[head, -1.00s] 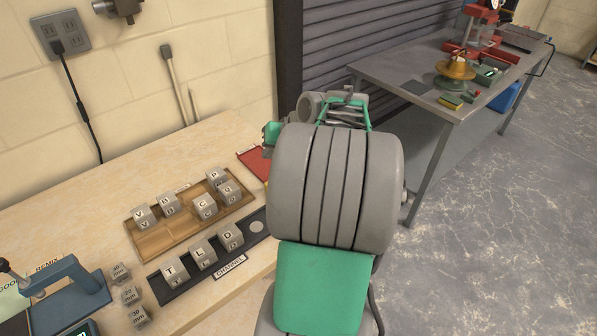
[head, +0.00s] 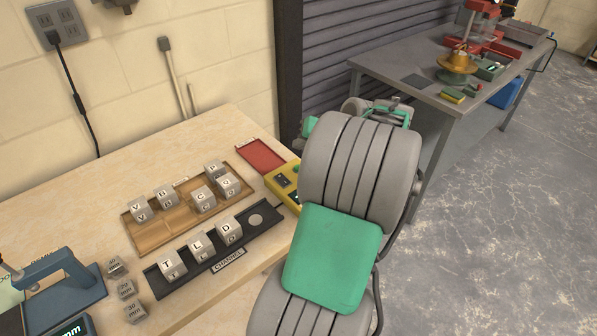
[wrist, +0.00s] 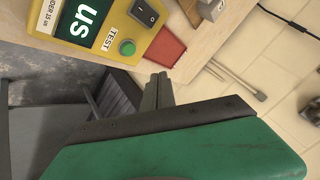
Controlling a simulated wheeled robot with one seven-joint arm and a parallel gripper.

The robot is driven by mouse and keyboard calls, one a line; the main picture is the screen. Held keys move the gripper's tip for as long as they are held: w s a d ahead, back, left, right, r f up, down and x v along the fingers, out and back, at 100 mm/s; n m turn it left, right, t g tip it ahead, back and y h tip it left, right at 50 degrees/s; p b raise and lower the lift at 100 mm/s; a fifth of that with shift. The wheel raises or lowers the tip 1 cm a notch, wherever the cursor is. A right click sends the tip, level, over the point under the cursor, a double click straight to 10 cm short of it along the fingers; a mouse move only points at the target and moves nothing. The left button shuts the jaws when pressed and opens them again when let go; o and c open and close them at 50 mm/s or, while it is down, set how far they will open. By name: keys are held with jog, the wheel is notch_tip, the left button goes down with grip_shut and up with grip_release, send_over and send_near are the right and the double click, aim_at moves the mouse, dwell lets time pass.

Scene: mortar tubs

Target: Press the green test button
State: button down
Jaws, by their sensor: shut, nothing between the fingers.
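The green test button (wrist: 127,47) is a small round dome on a yellow box (wrist: 138,77), beside a "TEST" label, in the wrist view. My gripper (wrist: 160,79) is shut and empty, with its grey fingertips just below and to the right of the button in the picture. The fingertips look apart from the button; their height above the box is hard to judge. In the head view the yellow box (head: 275,178) stands at the bench's right end, partly hidden by my arm.
The box also carries a black rocker switch (wrist: 145,13) and a dark green display (wrist: 86,21). A red pad (head: 261,155) lies behind it. A wooden tray (head: 150,237) and a black channel (head: 180,284) with lettered cubes stand to the left. A grey table (head: 425,88) stands beyond.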

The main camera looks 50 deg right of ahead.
aim_at(291, 165)
jog(key=shift+f+b, duration=1.45)
jog(key=shift+f, duration=1.2)
jog(key=shift+f, duration=0.1)
jog(key=shift+f, duration=0.35)
jog(key=shift+f+b, duration=0.5)
jog(key=shift+r, duration=0.15)
dwell(0.3)
jog(key=shift+r+p, duration=0.7)
jog(key=shift+r, duration=0.1)
notch_tip(291, 165, up, 5)
jog(key=p, duration=0.4)
